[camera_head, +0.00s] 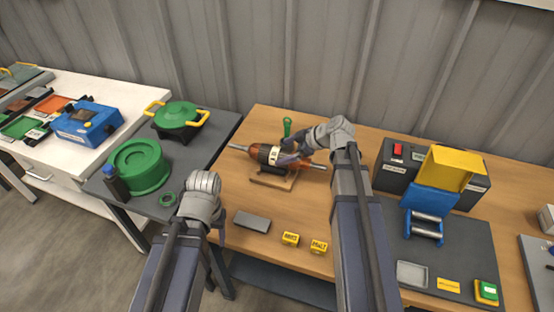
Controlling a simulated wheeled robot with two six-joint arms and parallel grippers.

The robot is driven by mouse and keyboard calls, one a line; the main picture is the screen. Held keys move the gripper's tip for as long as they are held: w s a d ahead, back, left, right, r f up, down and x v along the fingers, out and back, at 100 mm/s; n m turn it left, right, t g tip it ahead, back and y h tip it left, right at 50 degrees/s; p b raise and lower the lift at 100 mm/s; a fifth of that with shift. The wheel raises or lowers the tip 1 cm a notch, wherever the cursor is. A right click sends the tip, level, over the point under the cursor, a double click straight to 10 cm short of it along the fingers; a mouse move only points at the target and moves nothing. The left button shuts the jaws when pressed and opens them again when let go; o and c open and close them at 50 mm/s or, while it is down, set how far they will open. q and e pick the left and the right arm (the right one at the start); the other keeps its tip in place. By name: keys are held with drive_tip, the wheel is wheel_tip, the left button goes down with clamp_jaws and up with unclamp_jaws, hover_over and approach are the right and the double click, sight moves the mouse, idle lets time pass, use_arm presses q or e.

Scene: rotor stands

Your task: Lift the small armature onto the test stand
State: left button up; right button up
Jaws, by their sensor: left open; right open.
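The small armature (258,151), with copper-coloured windings and a steel shaft, lies level on a wooden cradle (270,180) on the wooden bench. My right gripper (292,160) is open at the armature's right half, and its wrist hides part of it. I cannot tell whether the fingers touch it. My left gripper (218,234) is open, low by the bench's left edge, apart from the armature; its fingers are mostly hidden by the wrist. What looks like the test stand, a blue stand with rollers (426,226) and a raised yellow cover (450,168), is at the right.
A green-handled tool (287,126) stands behind the armature. A grey block (252,221) and two yellow blocks (290,239) lie in front. A dark box with a red switch (398,150) stands behind the stand. Green round containers (140,166) are on the left table.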

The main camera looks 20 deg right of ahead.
sight(280, 155)
drive_tip(key=shift+w+a+f+b, duration=0.2)
drive_tip(key=shift+w+f+b, duration=0.15)
drive_tip(key=shift+f+b, duration=0.4)
drive_tip(key=shift+w+a+f+b, duration=0.15)
drive_tip(key=shift+w+f+b, duration=0.15)
drive_tip(key=shift+f+b, duration=0.4)
drive_tip(key=shift+w+a+f+b, duration=0.2)
drive_tip(key=shift+w+f+b, duration=0.15)
drive_tip(key=shift+f+b, duration=0.35)
drive_tip(key=shift+w+a+f, duration=0.15)
drive_tip(key=shift+w+a, duration=0.05)
clamp_jaws()
